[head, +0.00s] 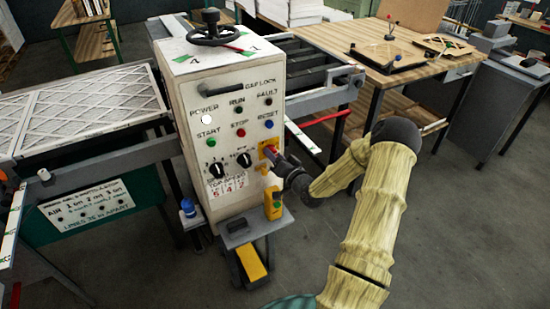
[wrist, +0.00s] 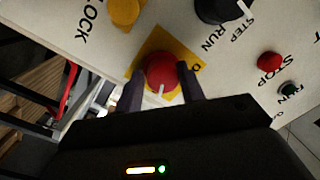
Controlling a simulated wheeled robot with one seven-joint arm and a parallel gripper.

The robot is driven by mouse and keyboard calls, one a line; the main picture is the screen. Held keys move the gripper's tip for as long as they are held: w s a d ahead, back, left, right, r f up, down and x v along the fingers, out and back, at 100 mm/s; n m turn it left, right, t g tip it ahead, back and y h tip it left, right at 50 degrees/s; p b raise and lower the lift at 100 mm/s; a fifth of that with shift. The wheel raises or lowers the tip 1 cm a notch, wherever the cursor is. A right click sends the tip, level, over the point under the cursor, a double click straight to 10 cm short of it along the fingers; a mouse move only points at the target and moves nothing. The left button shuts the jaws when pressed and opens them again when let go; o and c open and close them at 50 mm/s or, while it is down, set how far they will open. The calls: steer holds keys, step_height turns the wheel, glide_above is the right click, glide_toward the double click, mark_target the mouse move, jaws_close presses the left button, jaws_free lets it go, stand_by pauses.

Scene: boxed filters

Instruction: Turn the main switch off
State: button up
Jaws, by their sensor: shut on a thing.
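The main switch is a red round knob with a white pointer mark on a yellow plate; it shows in the wrist view (wrist: 160,72). In the head view, the yellow plate (head: 268,147) is at the lower right of the control cabinet's front, partly hidden by my gripper (head: 274,156). In the wrist view my gripper's two dark fingers (wrist: 161,86) stand on either side of the red knob, shut on it. The white pointer points toward the gripper body. An "O" is printed on the plate right of the knob; other markings are hidden.
The cabinet (head: 185,85) also carries a black selector knob (head: 244,159), a red stop button (head: 241,132), and a yellow padlock-like item (head: 272,205) below. A yellow pedal (head: 252,264) is on the floor. A conveyor with filters (head: 80,110) stands at left, and a wooden table (head: 395,60) at right.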

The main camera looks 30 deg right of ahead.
steer(key=n+b, duration=0.5)
steer(key=b, duration=0.2)
steer(key=n+h+b, duration=0.1)
steer(key=n+b, duration=0.5)
steer(key=b, duration=0.1)
steer(key=n+b, duration=0.5)
steer(key=b, duration=0.2)
steer(key=shift+a+g+b, duration=0.3)
steer(key=shift+a, duration=0.1)
steer(key=shift+f, duration=0.1)
steer(key=o, duration=0.9)
steer(key=shift+h, duration=0.3)
steer(key=shift+d, duration=0.1)
steer(key=shift+r, duration=0.2)
